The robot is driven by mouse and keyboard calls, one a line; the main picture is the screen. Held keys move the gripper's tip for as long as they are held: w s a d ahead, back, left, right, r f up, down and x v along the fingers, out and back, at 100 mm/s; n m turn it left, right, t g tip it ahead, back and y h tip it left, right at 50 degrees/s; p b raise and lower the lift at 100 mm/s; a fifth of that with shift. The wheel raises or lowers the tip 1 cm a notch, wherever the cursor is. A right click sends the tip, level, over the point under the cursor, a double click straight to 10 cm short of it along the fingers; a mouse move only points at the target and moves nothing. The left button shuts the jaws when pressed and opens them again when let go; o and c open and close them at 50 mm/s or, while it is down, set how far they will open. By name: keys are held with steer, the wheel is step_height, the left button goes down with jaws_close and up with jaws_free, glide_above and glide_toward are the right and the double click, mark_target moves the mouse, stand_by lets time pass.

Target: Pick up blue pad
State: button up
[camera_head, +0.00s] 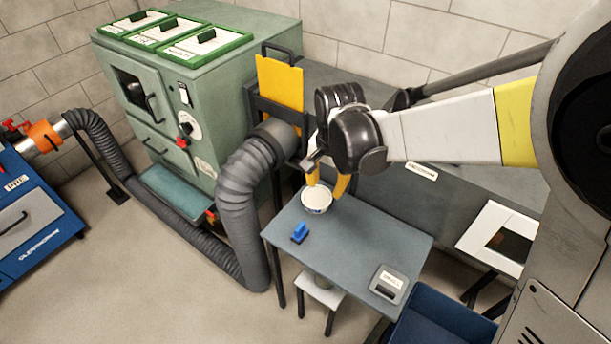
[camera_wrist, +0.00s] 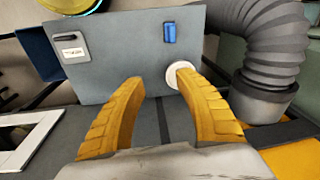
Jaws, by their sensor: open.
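The blue pad (camera_head: 300,232) is a small block lying on the grey table (camera_head: 376,243), near its left edge in the head view. In the wrist view the blue pad (camera_wrist: 169,32) lies near the table's far edge, beyond my fingers. My gripper (camera_head: 328,185) has yellow fingers and is above the table's back edge, close to a white bowl. In the wrist view my gripper (camera_wrist: 160,88) is open, with nothing between its fingers. The pad is apart from the gripper.
The white bowl (camera_head: 317,200) stands between my gripper and the pad; the right finger partly covers it in the wrist view. A grey box (camera_head: 387,284) sits at the table's front right. A ribbed duct (camera_head: 241,200) runs along the table's left side. The table's middle is clear.

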steer(key=m+g, duration=0.1)
glide_above(300, 226)
step_height(300, 226, down, 8)
steer(key=f, duration=0.1)
steer(key=shift+h, duration=0.3)
steer(key=f+b, duration=0.1)
steer(key=f, duration=0.3)
steer(key=f+b, duration=0.1)
steer(key=shift+w+d+f+b, duration=0.2)
steer(key=shift+w+f+b, duration=0.1)
steer(key=shift+f, duration=0.1)
steer(key=f+b, duration=0.2)
steer(key=f, duration=0.3)
steer(key=shift+s+a+b, duration=0.2)
steer(key=shift+s+b, duration=0.1)
steer(key=shift+b, duration=0.1)
steer(key=shift+r, duration=0.1)
jaws_close()
